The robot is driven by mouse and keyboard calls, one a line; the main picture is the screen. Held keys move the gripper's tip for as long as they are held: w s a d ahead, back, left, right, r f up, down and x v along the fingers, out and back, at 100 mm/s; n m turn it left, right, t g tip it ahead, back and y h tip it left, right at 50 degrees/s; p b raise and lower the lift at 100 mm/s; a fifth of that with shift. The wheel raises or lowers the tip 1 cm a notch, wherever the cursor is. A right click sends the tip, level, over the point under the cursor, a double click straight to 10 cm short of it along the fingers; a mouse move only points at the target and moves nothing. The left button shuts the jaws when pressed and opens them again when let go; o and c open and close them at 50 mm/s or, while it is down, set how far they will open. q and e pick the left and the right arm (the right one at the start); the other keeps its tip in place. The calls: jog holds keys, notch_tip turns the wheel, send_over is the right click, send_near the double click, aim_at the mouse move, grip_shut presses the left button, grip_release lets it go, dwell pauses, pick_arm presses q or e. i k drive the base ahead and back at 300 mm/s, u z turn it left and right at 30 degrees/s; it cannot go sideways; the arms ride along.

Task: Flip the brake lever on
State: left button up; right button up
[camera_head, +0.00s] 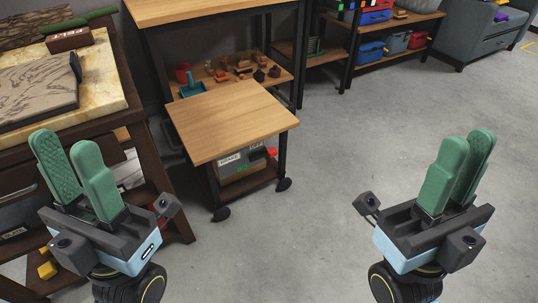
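A small rolling cart (230,122) with a wooden top and dark legs stands left of centre. Two of its dark casters show at floor level: the front caster (221,214) and the right caster (284,184). I cannot make out a brake lever on either one at this size. My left gripper (68,160), with green fingers, is raised at the lower left, open and empty, left of the cart. My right gripper (465,155) is raised at the lower right, open and empty, well to the right of the cart. Neither touches the cart.
A workbench (115,92) with a stone-like slab stands at the left, close to my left gripper. A taller table (200,8) and shelves with coloured bins (371,51) stand behind. A grey sofa (480,35) is at the upper right. Grey floor (340,150) right of the cart is clear.

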aim_at(271, 152)
jog(key=u, duration=0.05)
jog(key=i, duration=1.25)
jog(key=u, duration=0.3)
